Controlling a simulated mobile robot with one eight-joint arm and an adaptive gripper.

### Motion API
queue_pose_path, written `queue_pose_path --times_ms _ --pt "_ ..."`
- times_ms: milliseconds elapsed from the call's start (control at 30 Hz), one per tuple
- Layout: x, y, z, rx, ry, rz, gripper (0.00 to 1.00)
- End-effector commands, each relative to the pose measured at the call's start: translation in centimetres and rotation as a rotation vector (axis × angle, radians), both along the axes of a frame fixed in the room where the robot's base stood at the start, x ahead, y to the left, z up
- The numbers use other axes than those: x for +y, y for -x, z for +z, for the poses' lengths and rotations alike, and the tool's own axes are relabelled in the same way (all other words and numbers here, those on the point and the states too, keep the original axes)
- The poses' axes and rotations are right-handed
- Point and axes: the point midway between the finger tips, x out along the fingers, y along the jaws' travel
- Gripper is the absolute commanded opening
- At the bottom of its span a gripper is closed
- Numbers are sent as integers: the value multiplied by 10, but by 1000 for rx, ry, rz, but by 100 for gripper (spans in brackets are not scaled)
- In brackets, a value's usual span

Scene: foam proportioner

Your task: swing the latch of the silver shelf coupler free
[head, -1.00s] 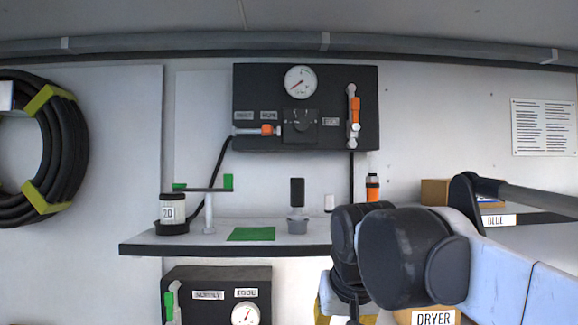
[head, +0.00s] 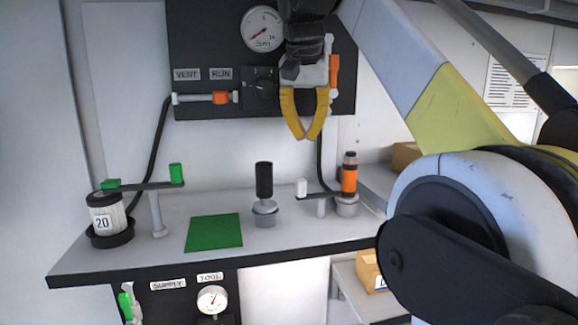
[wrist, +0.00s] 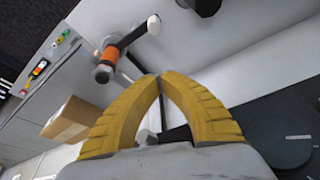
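On the shelf (head: 180,255), at the right, a silver round coupler base (head: 347,207) holds an upright orange and black cylinder (head: 349,178). A dark latch bar (head: 325,195) with a white end (head: 301,187) reaches left from the cylinder over a short post. The wrist view shows the orange cylinder (wrist: 107,58) and white end (wrist: 153,24) beyond my fingers. My gripper (head: 304,137) has yellow fingers with tips together, empty, above and left of the cylinder, in front of the upper panel. A second silver base (head: 265,213) with a black handle stands left of the latch.
The black upper panel (head: 205,50) has a gauge and orange-handled valves close to my gripper. A green mat (head: 214,232) lies mid-shelf. A cardboard box (head: 404,155) stands behind right.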

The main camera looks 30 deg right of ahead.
Motion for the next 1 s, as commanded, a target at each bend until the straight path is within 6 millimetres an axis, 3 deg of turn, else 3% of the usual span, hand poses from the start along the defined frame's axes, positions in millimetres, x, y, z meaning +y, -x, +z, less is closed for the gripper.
queue_pose_path --times_ms 433,567,933,1000 --pt "-2 -3 -7 -1 1 1 0" --pt "-5 -7 -26 -1 1 1 0" --pt "-21 -27 -98 -1 1 0 0" --pt "-11 -15 -95 -1 1 3 0"
